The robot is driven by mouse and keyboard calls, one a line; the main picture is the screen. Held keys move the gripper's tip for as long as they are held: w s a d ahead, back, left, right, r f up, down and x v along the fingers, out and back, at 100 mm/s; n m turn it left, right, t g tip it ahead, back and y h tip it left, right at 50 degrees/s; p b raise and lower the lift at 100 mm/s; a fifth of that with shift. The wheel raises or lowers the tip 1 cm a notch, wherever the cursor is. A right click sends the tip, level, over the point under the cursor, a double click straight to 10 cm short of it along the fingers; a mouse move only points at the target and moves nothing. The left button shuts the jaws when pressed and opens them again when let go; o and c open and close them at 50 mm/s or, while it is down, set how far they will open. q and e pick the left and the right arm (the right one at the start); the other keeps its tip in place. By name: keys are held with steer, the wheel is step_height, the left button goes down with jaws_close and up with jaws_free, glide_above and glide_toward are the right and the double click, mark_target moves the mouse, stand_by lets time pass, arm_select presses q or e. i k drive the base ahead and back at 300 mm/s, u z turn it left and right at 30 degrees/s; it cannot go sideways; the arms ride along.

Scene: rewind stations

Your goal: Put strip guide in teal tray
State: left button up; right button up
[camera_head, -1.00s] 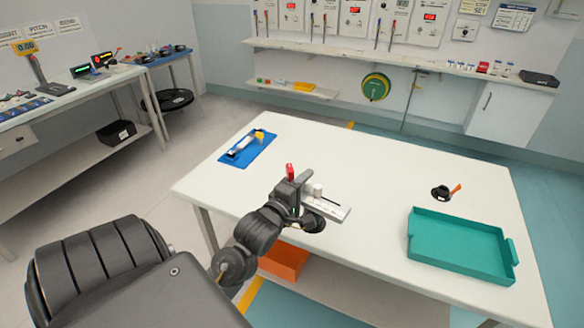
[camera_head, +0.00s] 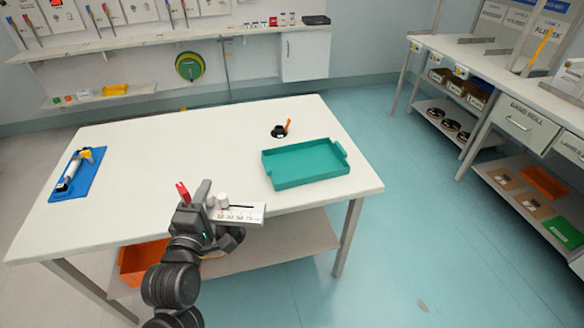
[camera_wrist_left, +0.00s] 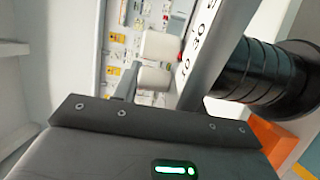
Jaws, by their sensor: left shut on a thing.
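The strip guide (camera_head: 240,213) is a pale flat bar with a dark slot, scale marks and white knobs. My left gripper (camera_head: 208,212) is shut on it and holds it at the table's front edge, left of and nearer than the tray. In the left wrist view the guide's white knobs (camera_wrist_left: 160,46) and its marked bar show close up beyond the gripper body. The teal tray (camera_head: 305,163) sits empty on the right part of the white table. My right gripper is not in view.
The white table (camera_head: 190,150) is mostly bare. A blue mat (camera_head: 88,181) with a white and yellow tool lies at its left end. A black round item with an orange part (camera_head: 279,131) sits behind the tray. An orange bin (camera_head: 140,258) stands on the lower shelf.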

mark_target(304, 164)
steer(key=u, duration=0.05)
steer(key=k, duration=0.25)
steer(key=z, duration=0.95)
steer(key=i, duration=1.2)
steer(key=u, duration=0.25)
